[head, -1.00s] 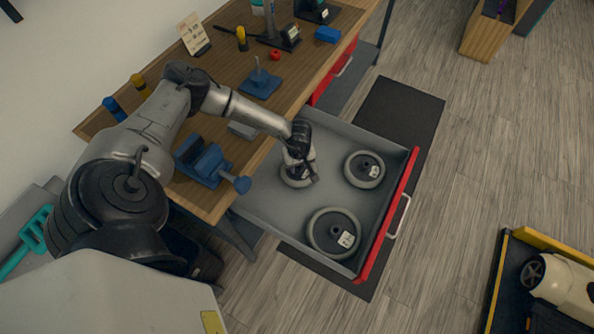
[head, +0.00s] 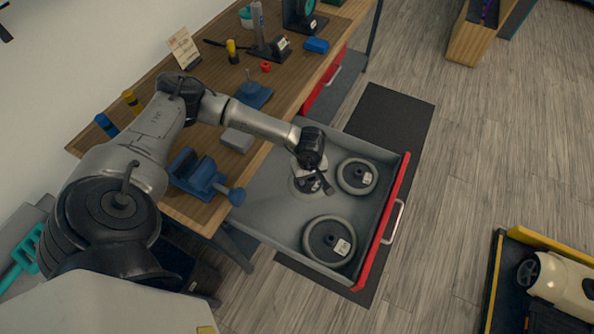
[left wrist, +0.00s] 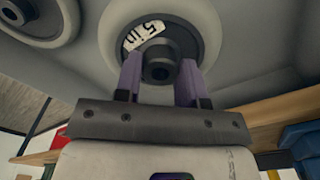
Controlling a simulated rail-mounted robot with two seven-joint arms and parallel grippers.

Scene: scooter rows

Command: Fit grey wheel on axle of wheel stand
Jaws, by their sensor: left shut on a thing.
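My left gripper (head: 313,184) is down in the open drawer, over the smallest-looking grey wheel (head: 296,188), which the arm partly hides. The left wrist view shows its purple fingers (left wrist: 160,80) shut on the dark hub of this grey wheel (left wrist: 108,38), with a white "5 in" label beside the hub. I cannot tell whether the wheel is clear of the drawer floor. The wheel stand, a blue base with an upright axle (head: 253,94), is on the workbench, with nothing on its axle. My right gripper is out of view.
Two other grey wheels (head: 357,176) (head: 329,241) lie in the grey drawer with the red front (head: 386,215). On the wooden bench (head: 215,135) are a blue vise (head: 198,177), a grey block (head: 237,140), a red ring (head: 266,67) and a price card.

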